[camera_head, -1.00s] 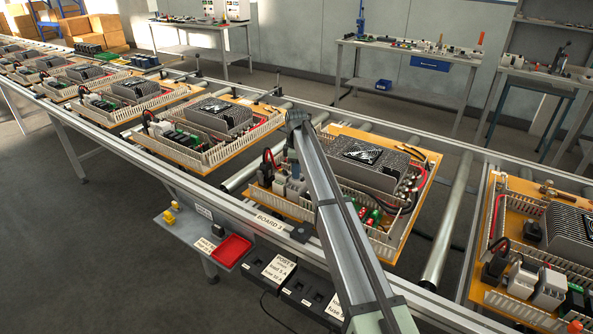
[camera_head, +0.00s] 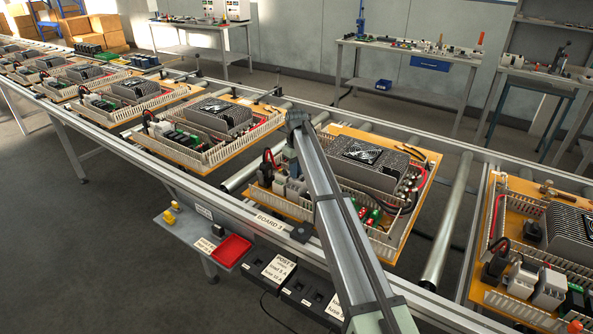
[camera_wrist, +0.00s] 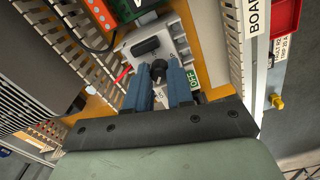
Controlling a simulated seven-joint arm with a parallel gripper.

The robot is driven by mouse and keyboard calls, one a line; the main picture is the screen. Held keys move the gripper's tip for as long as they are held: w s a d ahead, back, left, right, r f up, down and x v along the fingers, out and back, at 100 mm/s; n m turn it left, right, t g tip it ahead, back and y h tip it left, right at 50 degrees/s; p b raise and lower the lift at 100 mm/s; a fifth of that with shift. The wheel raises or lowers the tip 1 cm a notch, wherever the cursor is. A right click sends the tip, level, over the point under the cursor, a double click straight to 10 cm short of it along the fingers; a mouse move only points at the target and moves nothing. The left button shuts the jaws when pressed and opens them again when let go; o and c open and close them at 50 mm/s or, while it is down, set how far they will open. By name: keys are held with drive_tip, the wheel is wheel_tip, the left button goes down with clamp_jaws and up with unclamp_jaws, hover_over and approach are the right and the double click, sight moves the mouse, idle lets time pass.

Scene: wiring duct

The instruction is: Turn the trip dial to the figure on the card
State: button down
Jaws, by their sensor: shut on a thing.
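In the wrist view the two blue fingers of my gripper (camera_wrist: 159,70) are shut on a small black dial (camera_wrist: 158,66). The dial sits on a pale grey device (camera_wrist: 177,45) with a dark window and a green OFF label (camera_wrist: 193,78) beside it. Any figures around the dial are hidden or too small to read. A card (camera_wrist: 281,48) at the upper right reads partly "TRIP 20 A"; it also shows in the head view (camera_head: 205,246) left of the red tray. In the head view my arm hides the dial and fingertips.
The device stands on an orange board (camera_head: 337,130) with slotted duct walls, a grey finned unit (camera_head: 370,165) and wires close by. Neighbouring boards lie left and right on the conveyor.

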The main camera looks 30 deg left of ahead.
drive_tip(key=shift+m, duration=1.3)
drive_tip(key=c, duration=1)
unclamp_jaws()
